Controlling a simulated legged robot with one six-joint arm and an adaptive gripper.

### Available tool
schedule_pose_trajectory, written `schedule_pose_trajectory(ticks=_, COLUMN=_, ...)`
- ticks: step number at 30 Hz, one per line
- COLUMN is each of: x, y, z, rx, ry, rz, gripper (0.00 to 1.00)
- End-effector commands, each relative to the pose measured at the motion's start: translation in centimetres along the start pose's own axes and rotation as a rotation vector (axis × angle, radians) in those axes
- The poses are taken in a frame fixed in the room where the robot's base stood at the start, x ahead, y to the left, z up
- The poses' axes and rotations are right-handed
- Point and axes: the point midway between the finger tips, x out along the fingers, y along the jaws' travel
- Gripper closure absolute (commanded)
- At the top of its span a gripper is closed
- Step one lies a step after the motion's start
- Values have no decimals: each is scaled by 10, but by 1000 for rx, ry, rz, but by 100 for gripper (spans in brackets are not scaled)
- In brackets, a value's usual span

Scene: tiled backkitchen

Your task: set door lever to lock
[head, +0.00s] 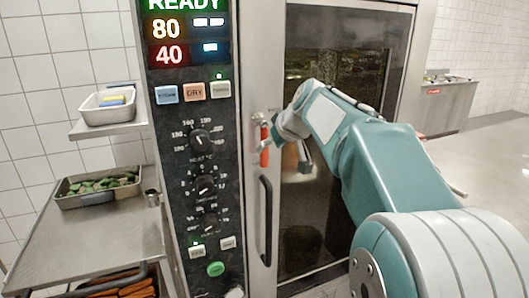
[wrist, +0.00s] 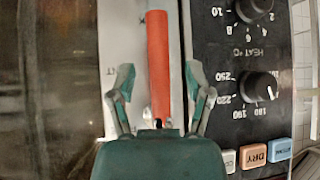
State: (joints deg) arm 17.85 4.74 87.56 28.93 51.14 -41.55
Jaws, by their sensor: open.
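The door lever (head: 264,148) is a red handle hanging roughly straight down from a metal pivot on the oven door's frame, above the black door handle. In the wrist view the red lever (wrist: 157,55) runs lengthwise between the two fingers. My gripper (wrist: 158,82) is open, one finger on each side of the lever with a visible gap on both sides. In the head view my gripper (head: 290,140) is just right of the lever, partly hidden by my arm. I cannot tell how deep the lever sits between the fingers.
The black door handle (head: 265,220) is below the lever. The control panel (head: 190,120) with knobs and buttons stands left of it, and the glass oven door (head: 325,225) is behind my arm. A steel side table (head: 85,235) with a tray of green food is at left.

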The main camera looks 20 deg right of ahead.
Motion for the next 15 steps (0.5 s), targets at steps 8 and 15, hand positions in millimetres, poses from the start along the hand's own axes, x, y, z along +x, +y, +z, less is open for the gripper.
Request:
schedule_pose_trajectory(ticks=8, x=-56, y=0, z=0, rx=1, ry=2, rz=2, gripper=35)
schedule_pose_trajectory(ticks=15, x=-74, y=0, z=1, rx=1, ry=-2, rz=0, gripper=35)
